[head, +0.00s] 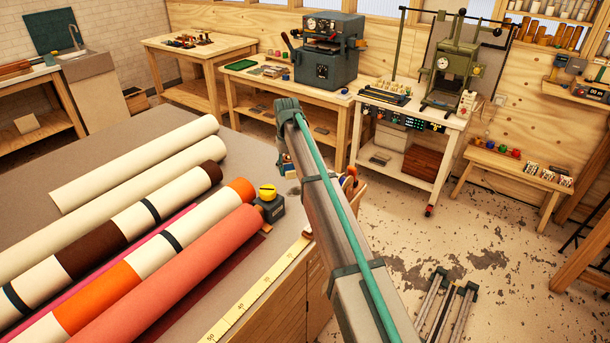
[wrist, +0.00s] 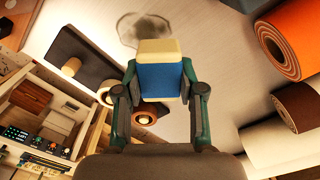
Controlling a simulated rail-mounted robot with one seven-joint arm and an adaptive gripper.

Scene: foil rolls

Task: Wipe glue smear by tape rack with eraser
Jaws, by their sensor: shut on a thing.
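In the wrist view, my gripper (wrist: 160,82) is shut on an eraser (wrist: 161,80), a block with a blue sleeve and cream ends. The glue smear (wrist: 138,27) is a greyish patch with a darker rim on the pale table top, just beyond the eraser's far end. The eraser overlaps the smear's near edge in the picture; I cannot tell whether they touch. The dark tape rack (wrist: 92,62) lies left of the eraser, with tape rolls (wrist: 146,117) beside and partly behind my fingers.
Large rolls, including a coral one (head: 170,275) and an orange-banded one (head: 110,285), cover much of the table. A yellow-and-dark tape measure (head: 269,203) stands by their ends, near a yellow ruler strip (head: 255,292). Roll ends border the right of the wrist view.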

